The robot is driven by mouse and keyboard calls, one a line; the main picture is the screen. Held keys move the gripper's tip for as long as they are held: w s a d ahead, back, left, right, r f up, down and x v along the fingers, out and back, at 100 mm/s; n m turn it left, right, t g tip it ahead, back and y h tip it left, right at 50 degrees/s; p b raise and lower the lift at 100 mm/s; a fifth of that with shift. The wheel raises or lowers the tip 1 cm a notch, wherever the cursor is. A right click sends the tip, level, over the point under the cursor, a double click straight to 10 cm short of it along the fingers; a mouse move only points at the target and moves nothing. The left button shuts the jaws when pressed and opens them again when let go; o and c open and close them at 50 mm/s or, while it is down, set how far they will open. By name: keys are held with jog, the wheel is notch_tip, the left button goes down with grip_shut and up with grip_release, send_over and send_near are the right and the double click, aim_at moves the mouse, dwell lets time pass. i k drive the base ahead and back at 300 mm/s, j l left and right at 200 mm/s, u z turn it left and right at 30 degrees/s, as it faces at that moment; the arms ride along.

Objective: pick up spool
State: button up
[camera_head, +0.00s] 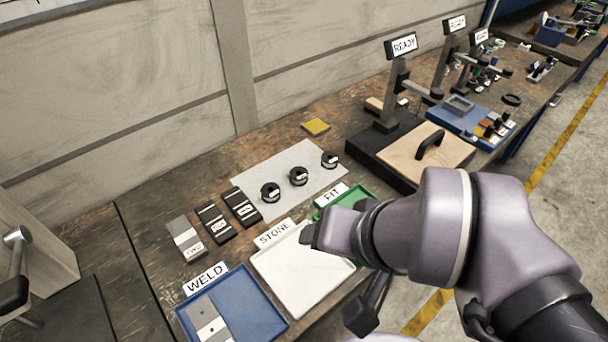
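Three small black round pieces, which look like spools, stand in a slanting row on a pale sheet (300,156). The left spool (270,192) is nearest, the middle spool (298,176) is behind it, and the right spool (329,159) is farthest. Each has a light mark on it. My arm reaches in from the lower right, with its wrist over the white and green trays, apart from the spools in the picture.
A blue tray (262,318) marked WELD holds grey plates. A white tray (290,270) marked STONE looks empty. A green tray (352,194) marked FIT is partly behind my arm. Dark blocks (214,224) lie left of the sheet. A stand (388,105) marked READY rises at right.

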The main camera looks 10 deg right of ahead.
aim_at(329, 158)
jog(key=i+l+u, duration=0.15)
jog(key=l+u, duration=0.15)
jog(key=i+l+u, duration=0.1)
jog(key=l+u, duration=0.15)
jog(key=l, duration=0.2)
jog(key=l+u, duration=0.3)
jog(key=i+l, duration=0.05)
